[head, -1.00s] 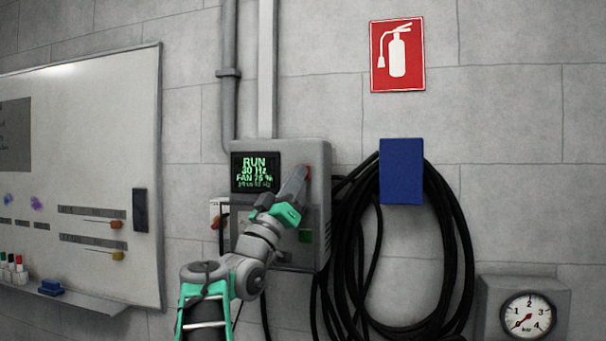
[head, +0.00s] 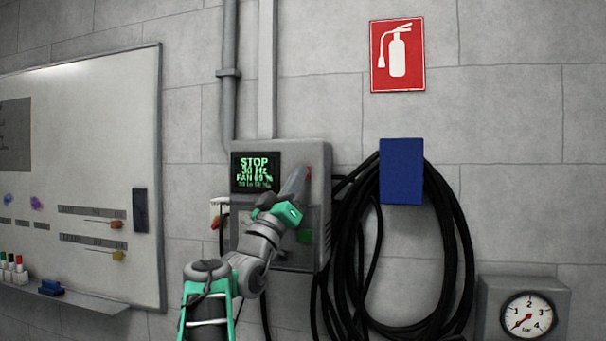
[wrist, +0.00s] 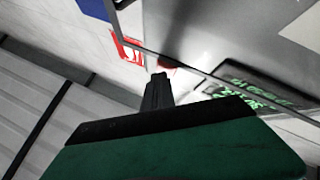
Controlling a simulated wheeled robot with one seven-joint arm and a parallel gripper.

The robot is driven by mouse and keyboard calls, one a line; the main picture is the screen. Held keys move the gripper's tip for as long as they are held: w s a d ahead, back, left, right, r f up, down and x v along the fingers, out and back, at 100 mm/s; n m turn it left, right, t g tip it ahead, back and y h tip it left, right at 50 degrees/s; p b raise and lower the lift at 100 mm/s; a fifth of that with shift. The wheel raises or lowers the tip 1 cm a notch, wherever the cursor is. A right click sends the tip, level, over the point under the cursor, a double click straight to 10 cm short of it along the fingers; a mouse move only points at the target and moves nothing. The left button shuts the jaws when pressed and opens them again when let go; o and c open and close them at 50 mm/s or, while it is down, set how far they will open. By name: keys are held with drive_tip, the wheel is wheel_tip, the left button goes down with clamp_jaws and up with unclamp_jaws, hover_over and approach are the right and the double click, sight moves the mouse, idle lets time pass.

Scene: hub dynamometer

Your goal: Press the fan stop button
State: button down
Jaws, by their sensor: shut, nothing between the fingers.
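A grey control box (head: 286,149) is fixed to the wall. Its display (head: 256,172) reads STOP, 30 Hz and a FAN percentage in green. A red button (head: 308,174) is at the upper right of its front, partly hidden behind my gripper (head: 303,174). In the wrist view the shut fingertips (wrist: 157,78) are right at the red button (wrist: 166,70); I cannot tell whether they still touch it. A green button (head: 305,237) is lower on the box, beside my wrist. My gripper is empty.
A black hose or cable coil (head: 460,265) hangs on a blue holder (head: 401,172) close to the right of the box. A pressure gauge (head: 527,315) is at lower right. A whiteboard (head: 90,130) is at left.

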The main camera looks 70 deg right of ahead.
drive_tip(key=shift+s+a+b, duration=0.15)
drive_tip(key=shift+a+b, duration=0.45)
drive_tip(key=a+b, duration=0.1)
drive_tip(key=a, duration=0.1)
drive_tip(key=a+b, duration=0.2)
drive_tip(key=s+a+b, duration=0.1)
drive_tip(key=a, duration=0.1)
drive_tip(key=shift+b, duration=0.4)
